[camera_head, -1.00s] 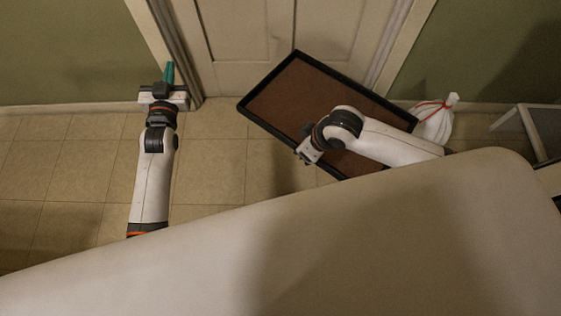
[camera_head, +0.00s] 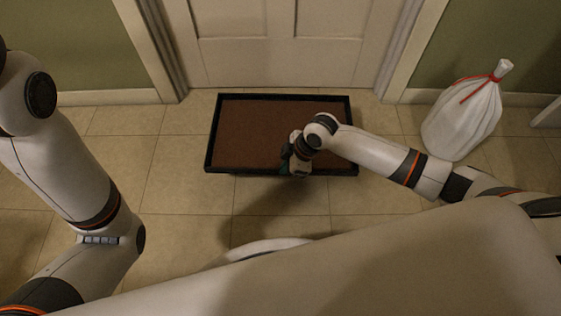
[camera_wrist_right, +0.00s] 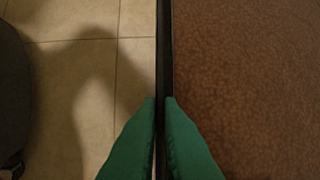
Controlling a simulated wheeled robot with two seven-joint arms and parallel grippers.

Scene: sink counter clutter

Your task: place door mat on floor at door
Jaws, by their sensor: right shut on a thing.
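The door mat (camera_head: 245,130) is a brown rectangle with a raised black rim. In the head view it lies square to the closed door (camera_head: 290,45), just in front of it. My right gripper (camera_head: 289,166) is at the mat's near rim, right of its middle. In the right wrist view its green fingertips (camera_wrist_right: 161,101) are shut on the black rim, with the brown mat surface (camera_wrist_right: 250,80) on the right and tiles on the left. I cannot tell whether the mat rests fully on the floor. My left gripper is out of view.
A white bag (camera_head: 463,118) with a red tie stands on the floor right of the mat, apart from it. The tiled floor (camera_head: 180,180) left of the mat is clear. My left arm fills the left side.

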